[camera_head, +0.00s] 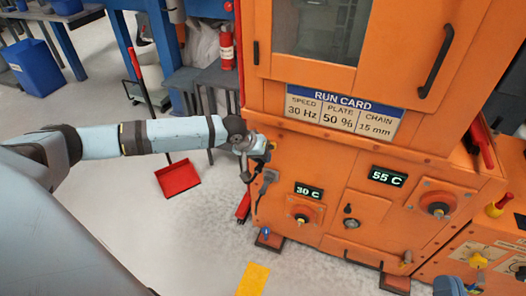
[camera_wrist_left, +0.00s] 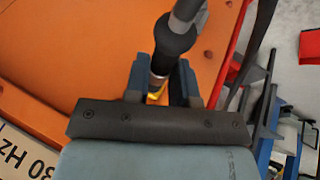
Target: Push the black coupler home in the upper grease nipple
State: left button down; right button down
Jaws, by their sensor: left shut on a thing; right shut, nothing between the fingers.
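My left gripper (camera_head: 262,150) is at the left edge of the orange machine's front, above the 30 C display. In the left wrist view, its two blue-grey fingers (camera_wrist_left: 160,82) are shut on the black coupler (camera_wrist_left: 174,44), around its pale metal end. A grey stem or hose (camera_wrist_left: 187,12) leads up from the coupler. A small yellow part (camera_wrist_left: 157,93) shows between the fingers. The upper grease nipple cannot be made out, so I cannot tell how far the coupler sits on it.
The orange machine (camera_head: 375,215) carries a run card (camera_head: 342,112), displays and knobs. A grey fitting with a cable (camera_head: 268,179) is on its front below my left gripper. A red dustpan (camera_head: 178,178) and a grey stool (camera_head: 215,80) stand left. The floor before the machine is mostly clear.

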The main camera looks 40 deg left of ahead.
aim_at(256, 168)
pick_arm(q)
jog(key=shift+s+d+p, duration=0.25)
jog(key=shift+s+p, duration=0.7)
jog(key=shift+s+d+r+p, duration=0.15)
jog(key=shift+s+p, duration=0.35)
jog(key=shift+p, duration=0.25)
jog(key=shift+s+d+p, duration=0.1)
jog(key=shift+s+p, duration=0.55)
jog(key=shift+s+d+p, duration=0.15)
jog(key=shift+s+p, duration=0.4)
jog(key=shift+p, duration=0.05)
jog(key=shift+s, duration=0.25)
